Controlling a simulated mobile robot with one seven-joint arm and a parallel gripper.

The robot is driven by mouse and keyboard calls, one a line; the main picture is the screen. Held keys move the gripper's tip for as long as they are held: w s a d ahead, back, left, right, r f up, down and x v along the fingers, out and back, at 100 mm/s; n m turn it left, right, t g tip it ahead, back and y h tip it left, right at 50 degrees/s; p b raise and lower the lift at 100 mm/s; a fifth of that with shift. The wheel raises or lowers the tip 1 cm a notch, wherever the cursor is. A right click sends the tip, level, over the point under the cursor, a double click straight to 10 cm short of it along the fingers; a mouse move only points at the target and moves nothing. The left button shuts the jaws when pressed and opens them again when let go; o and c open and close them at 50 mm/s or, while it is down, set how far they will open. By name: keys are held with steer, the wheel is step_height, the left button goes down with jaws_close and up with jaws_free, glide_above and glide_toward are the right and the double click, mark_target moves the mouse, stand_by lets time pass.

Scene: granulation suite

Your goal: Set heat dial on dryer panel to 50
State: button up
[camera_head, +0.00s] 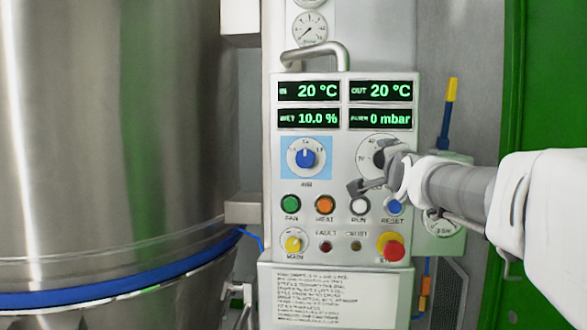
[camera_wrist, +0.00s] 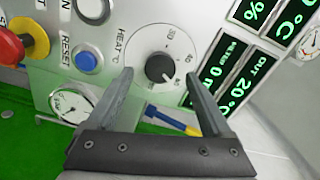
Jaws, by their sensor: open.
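The heat dial is a dark round knob (camera_wrist: 160,68) on a white numbered plate (camera_wrist: 142,45) in the wrist view, with the word HEAT beside it. Its pointer setting is too small to read surely. In the head view the dial's plate (camera_head: 368,145) shows at the upper right of the dryer panel (camera_head: 338,165), and my gripper hides much of it. My gripper (camera_head: 371,168) is in front of the dial, open and empty. In the wrist view my two fingers (camera_wrist: 158,76) stand apart on either side of the knob, with no clear contact.
A blue knob (camera_head: 306,158) is left of the dial. A row of buttons, including the blue RESET button (camera_head: 395,207), lies below. A red stop button (camera_head: 391,247) is lower right. A handle (camera_head: 315,54) juts out above, and a steel vessel (camera_head: 110,130) stands left.

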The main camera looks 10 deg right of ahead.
steer(key=p+v, duration=0.1)
steer(key=v, duration=1.3)
steer(key=shift+s, duration=0.15)
steer(key=s+a+f+n+g+y, duration=0.25)
steer(key=a+f+n, duration=0.25)
steer(key=f, duration=0.3)
steer(key=s+a+f+n+g+y, duration=0.2)
steer(key=s+a+f+n+g, duration=0.15)
steer(key=f+n, duration=0.35)
steer(key=s+a+f+n+g, duration=0.4)
steer(key=s+f+n+g, duration=0.15)
steer(key=s+f, duration=0.5)
step_height(320, 180, up, 13)
steer(key=p, duration=1.5)
steer(key=shift+d+n+p, duration=0.3)
steer(key=shift+n+p, duration=0.05)
steer(key=shift+w+f+y, duration=0.1)
steer(key=shift+f+y, duration=0.05)
steer(key=shift+y, duration=0.1)
